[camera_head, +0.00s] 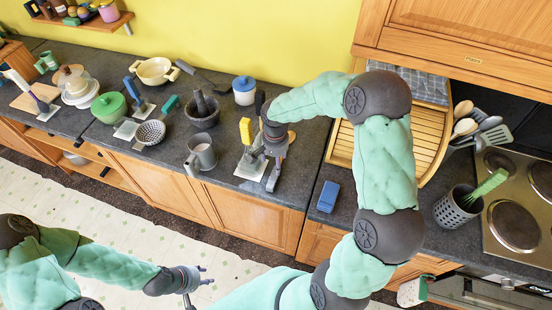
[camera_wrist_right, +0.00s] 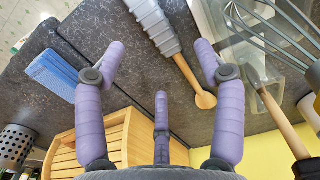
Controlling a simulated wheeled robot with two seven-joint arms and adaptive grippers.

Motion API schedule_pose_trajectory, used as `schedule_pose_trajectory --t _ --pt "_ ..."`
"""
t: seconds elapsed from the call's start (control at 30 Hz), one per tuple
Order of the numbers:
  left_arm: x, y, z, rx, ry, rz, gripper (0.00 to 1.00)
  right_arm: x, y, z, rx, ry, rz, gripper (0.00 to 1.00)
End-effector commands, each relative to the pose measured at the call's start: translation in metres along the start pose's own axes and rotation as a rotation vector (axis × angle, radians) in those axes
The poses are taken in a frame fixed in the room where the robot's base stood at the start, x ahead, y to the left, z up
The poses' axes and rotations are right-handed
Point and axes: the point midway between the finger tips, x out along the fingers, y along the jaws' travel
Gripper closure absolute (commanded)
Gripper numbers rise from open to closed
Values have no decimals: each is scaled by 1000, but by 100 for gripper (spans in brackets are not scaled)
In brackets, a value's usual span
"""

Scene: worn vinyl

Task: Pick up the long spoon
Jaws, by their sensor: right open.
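What looks like the long spoon (camera_wrist_right: 178,60) lies on the dark worktop in the right wrist view. It has a grey ribbed handle and a thin wooden shaft with a small round wooden end. My right gripper (camera_wrist_right: 160,62) is open, its purple fingers spread either side of the spoon and not closed on it. In the head view my right gripper (camera_head: 272,138) is low over the worktop and hides much of the spoon; a wooden end (camera_head: 291,136) shows beside it. My left gripper (camera_head: 196,281) is open and empty, away from the worktop at lower left.
A yellow-handled tool (camera_head: 246,130) stands close left of the right gripper, with a grey mug (camera_head: 202,153) further left. A blue block (camera_head: 328,196) and a wooden rack (camera_head: 398,140) are to the right. In the wrist view a wooden-handled tool (camera_wrist_right: 283,122) lies near the right finger.

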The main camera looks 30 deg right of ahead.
Motion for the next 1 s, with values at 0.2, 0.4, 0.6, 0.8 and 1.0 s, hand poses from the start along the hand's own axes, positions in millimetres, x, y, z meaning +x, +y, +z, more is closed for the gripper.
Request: schedule_pose_trajectory --t 0.2,0.4,0.6,0.8,1.0 --pt "3 -1 0 0 -1 0 60 31 0 0 -1 -2 1 30" --pt "3 -1 0 0 0 0 60 39 1 0 0 0 0 30" --pt "3 -1 0 0 0 0 60 60 3 -2 -1 -3 2 30" --pt "5 -2 0 0 0 0 60 86 4 -3 -1 -1 0 30" --pt "4 -2 0 0 0 0 60 88 3 -4 -1 0 -1 30"
